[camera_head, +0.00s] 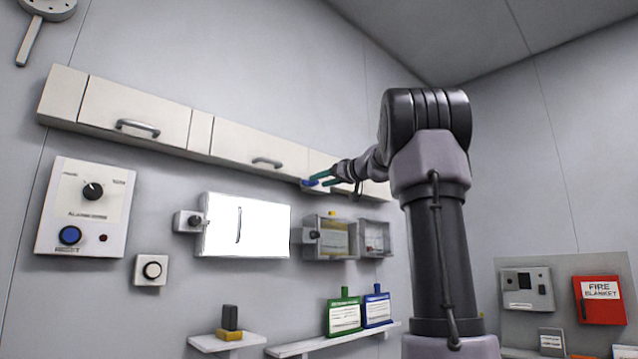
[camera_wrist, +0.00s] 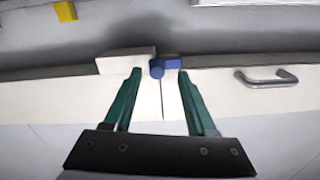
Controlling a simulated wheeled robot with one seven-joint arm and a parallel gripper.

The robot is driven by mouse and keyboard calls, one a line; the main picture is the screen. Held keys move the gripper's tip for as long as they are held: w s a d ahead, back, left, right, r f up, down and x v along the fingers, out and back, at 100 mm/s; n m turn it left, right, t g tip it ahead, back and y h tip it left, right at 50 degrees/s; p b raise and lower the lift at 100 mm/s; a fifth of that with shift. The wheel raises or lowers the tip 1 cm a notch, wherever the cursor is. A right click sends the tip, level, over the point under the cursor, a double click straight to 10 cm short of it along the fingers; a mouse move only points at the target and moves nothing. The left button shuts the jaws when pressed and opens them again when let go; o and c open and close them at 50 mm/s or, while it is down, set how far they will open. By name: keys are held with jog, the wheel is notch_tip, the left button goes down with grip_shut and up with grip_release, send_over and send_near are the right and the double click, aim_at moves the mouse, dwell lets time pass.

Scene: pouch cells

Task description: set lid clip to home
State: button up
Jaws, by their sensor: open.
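A blue clip-like part (camera_wrist: 157,69) sits at the edge of the wall cabinet (camera_wrist: 75,92), beside a seam between two panels. I take it to be the lid clip, though no label shows. It has a rounded end and a blue block behind it, next to a white block (camera_wrist: 127,61). In the head view the blue part (camera_head: 310,183) is at the cabinet's lower edge. My gripper (camera_wrist: 160,73) is open, its green fingers on either side of the blue part. I cannot tell if they touch it. In the head view my gripper (camera_head: 324,177) reaches the cabinet from the right.
A metal cabinet handle (camera_wrist: 266,77) is to the right in the wrist view. Below the cabinets hang a white panel (camera_head: 262,237) and clear boxes (camera_head: 322,246). Green (camera_head: 344,316) and blue (camera_head: 377,308) containers stand on a shelf (camera_head: 290,350).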

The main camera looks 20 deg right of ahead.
jog(key=v, duration=0.9)
jog(key=s+a+f+m+g, duration=0.25)
jog(key=s+a+f, duration=0.25)
jog(key=a+f, duration=0.3)
jog(key=s+a+f+m+g, duration=0.1)
jog(key=s+a+f+g, duration=0.4)
jog(key=f, duration=0.6)
jog(key=s+a+f+m+g+h, duration=0.1)
jog(key=s+a+f+h, duration=0.1)
jog(key=s+f, duration=0.5)
jog(key=s+a+f+m+g+h, duration=0.1)
jog(key=s+a+f+m+h, duration=0.1)
jog(key=s+f, duration=0.5)
notch_tip(320, 180, down, 5)
jog(key=shift+s+a+r, duration=0.15)
jog(key=shift+a, duration=0.45)
